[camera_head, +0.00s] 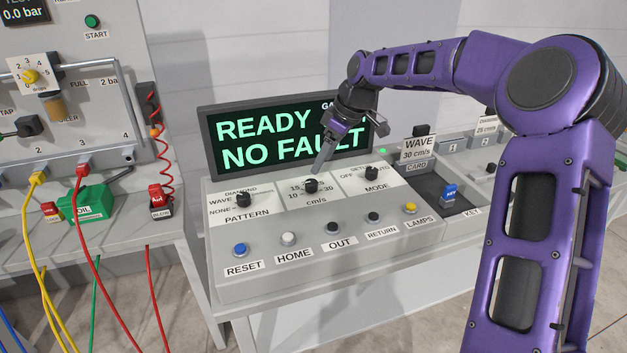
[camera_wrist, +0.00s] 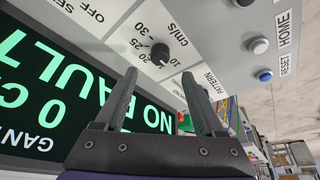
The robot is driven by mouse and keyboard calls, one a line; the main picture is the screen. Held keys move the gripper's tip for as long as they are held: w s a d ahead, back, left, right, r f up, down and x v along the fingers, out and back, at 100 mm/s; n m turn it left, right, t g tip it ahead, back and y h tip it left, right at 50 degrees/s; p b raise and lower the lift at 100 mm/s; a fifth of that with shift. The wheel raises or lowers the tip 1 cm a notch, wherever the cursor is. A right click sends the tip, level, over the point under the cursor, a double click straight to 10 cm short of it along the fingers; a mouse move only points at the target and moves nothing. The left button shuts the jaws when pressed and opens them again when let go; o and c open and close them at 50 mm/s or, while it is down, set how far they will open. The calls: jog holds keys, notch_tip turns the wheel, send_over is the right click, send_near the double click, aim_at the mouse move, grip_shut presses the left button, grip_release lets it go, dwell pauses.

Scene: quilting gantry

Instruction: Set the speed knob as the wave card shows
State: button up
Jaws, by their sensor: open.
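The wave card (camera_head: 418,148) stands in the card slot at the right of the console and reads WAVE 30 cm/s. The speed knob (camera_head: 311,186) is a small black knob on the white middle panel of the console, between the pattern knob and the mode knob. It also shows in the wrist view (camera_wrist: 160,54), amid its cm/s scale; I cannot tell its exact setting. My gripper (camera_head: 318,168) is above the speed knob, pointing down at it. In the wrist view my gripper (camera_wrist: 160,75) is open, its two dark fingers apart and empty, with the knob beyond the gap.
The pattern knob (camera_head: 243,200) and mode knob (camera_head: 373,174) flank the speed knob. A row of buttons, including blue reset (camera_head: 240,250), lies in front. The screen (camera_head: 290,135) behind reads READY NO FAULT. A blue key (camera_head: 449,193) stands at right.

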aim_at(311, 181)
jog(key=x, duration=0.7)
jog(key=shift+f, duration=0.25)
grip_shut()
